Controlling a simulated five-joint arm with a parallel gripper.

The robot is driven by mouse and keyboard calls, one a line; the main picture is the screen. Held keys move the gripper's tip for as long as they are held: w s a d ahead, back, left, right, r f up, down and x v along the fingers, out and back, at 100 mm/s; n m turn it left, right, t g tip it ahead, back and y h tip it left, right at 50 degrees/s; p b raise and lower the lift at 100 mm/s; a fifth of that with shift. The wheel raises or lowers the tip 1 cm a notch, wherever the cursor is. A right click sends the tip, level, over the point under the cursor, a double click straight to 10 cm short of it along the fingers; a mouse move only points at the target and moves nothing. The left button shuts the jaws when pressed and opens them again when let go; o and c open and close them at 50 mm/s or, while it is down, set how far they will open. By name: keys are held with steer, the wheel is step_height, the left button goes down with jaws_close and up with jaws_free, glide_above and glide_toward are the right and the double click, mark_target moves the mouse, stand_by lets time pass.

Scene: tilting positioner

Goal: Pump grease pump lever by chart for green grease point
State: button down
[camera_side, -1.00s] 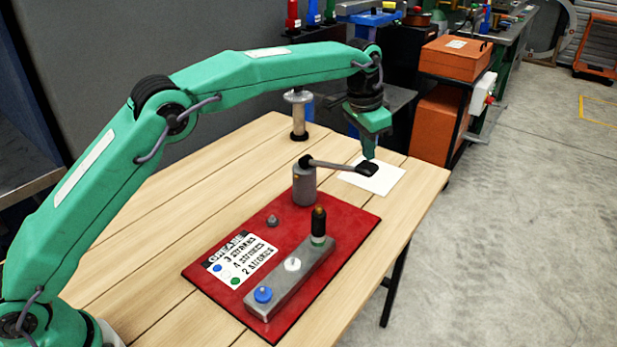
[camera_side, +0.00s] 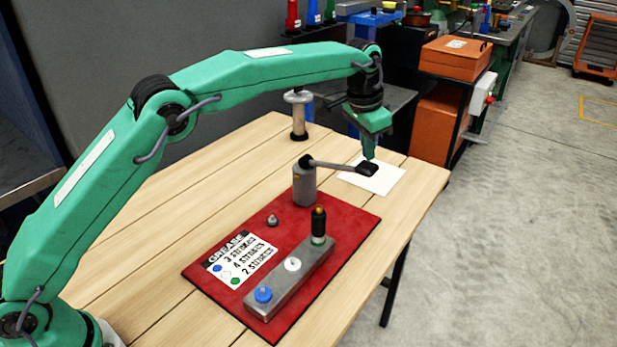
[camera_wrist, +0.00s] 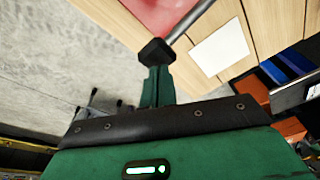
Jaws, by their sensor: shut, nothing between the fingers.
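The grease pump (camera_side: 305,185) is a grey cylinder on the red board (camera_side: 345,225). Its lever (camera_side: 335,165) runs right from the pump top, roughly level, to a black handle (camera_side: 367,169). My gripper (camera_side: 369,156) is shut and empty, its tip at the handle from above; the handle also shows at my fingertips in the wrist view (camera_wrist: 157,51). Whether they touch, I cannot tell. The chart (camera_side: 240,258) reads 3 strokes for blue, 4 for white, 2 for green. A black nozzle with a brass top (camera_side: 319,222) stands on the green grease point (camera_side: 318,241).
The grey block also carries a white point (camera_side: 292,264) and a blue point (camera_side: 263,294). A small grey fitting (camera_side: 272,220) sits on the board.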

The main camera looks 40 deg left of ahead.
mark_target(363, 165)
steer(key=shift+f, duration=0.2)
stand_by(0.5)
steer(key=shift+a+f, duration=0.15)
steer(key=shift+f, duration=3.55)
steer(key=shift+r, duration=0.15)
steer(key=shift+d+r, duration=0.2)
steer(key=shift+r, duration=3.05)
step_height(363, 165, up, 8)
steer(key=shift+r, duration=0.1)
steer(key=shift+f, duration=0.5)
steer(key=shift+f, duration=3.1)
